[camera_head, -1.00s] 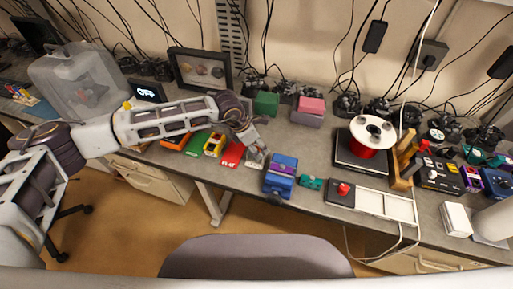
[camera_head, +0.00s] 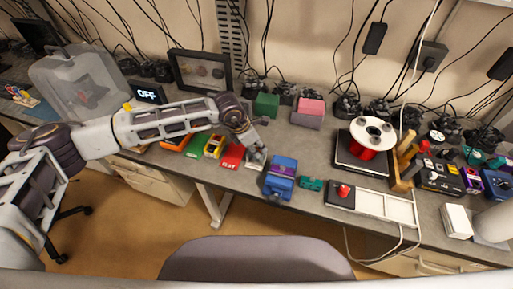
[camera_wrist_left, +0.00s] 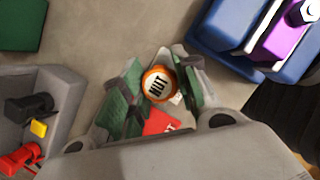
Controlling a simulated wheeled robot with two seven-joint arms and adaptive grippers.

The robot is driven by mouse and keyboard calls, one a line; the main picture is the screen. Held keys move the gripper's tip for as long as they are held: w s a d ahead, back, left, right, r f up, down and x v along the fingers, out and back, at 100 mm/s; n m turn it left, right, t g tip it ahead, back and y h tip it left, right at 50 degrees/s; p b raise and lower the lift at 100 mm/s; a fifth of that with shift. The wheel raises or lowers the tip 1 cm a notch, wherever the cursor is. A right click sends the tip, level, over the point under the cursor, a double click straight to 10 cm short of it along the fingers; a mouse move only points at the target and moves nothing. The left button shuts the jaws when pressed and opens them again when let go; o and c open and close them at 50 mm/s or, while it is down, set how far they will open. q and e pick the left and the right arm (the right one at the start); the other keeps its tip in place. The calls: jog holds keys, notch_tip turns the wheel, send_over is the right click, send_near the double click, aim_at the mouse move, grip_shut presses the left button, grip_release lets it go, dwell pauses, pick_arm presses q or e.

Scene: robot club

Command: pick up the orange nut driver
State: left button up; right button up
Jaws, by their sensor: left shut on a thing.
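The orange nut driver (camera_wrist_left: 146,91) is seen end-on in the left wrist view, with a pale round cap marked "NUT" inside an orange rim. My left gripper (camera_wrist_left: 158,84) has its green-padded fingers on either side of it and is shut on it. In the head view my left gripper (camera_head: 254,159) is low over the front of the bench, left of a blue box. The driver itself is hard to make out there behind the fingers. My right gripper is not in view.
A blue box (camera_head: 279,182) stands close on the right, and a red flat-labelled block (camera_head: 231,157) close on the left. A green block (camera_head: 266,104) and pink block (camera_head: 308,110) sit behind. A red spool (camera_head: 369,142) is further right. Bare bench lies between.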

pick_arm(q)
notch_tip(320, 180, up, 10)
jog(key=shift+f+b, duration=0.1)
jog(key=shift+b, duration=1.1)
jog(key=o, duration=0.4)
jog(key=shift+c, duration=1.6)
jog(key=shift+r, duration=0.25)
jog(key=shift+r, duration=1.6)
